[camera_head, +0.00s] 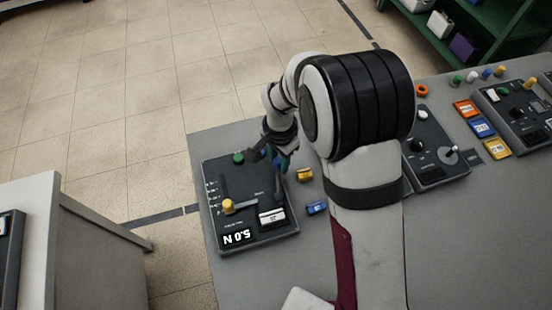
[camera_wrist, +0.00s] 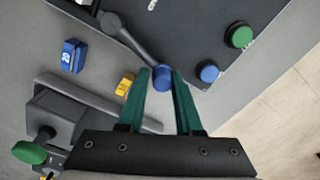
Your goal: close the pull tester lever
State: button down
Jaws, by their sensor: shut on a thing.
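The pull tester (camera_head: 218,190) is a dark panel on the grey bench, with a display reading 5.0 N. Its grey lever (camera_head: 278,188) is on the panel's right side; in the wrist view the lever (camera_wrist: 132,43) runs from a round pivot to a blue knob (camera_wrist: 163,77). My gripper (camera_wrist: 163,84) has its green fingers shut on this blue knob, one on each side. In the head view my gripper (camera_head: 283,162) is at the panel's far right corner, partly hidden by my arm, and the knob is hard to make out.
A yellow block (camera_head: 304,175) and a blue block (camera_head: 317,207) lie right of the tester. A green knob (camera_wrist: 240,37) and another blue knob (camera_wrist: 208,73) stand on the panel. A grey device with a green knob (camera_wrist: 30,151) is close to my gripper's left.

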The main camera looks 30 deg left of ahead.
jog(key=shift+s+d+f, duration=0.1)
jog(key=shift+s+d, duration=0.05)
jog(key=c, duration=0.7)
grip_release()
notch_tip(320, 180, up, 16)
jog(key=shift+f, duration=0.1)
dwell(0.4)
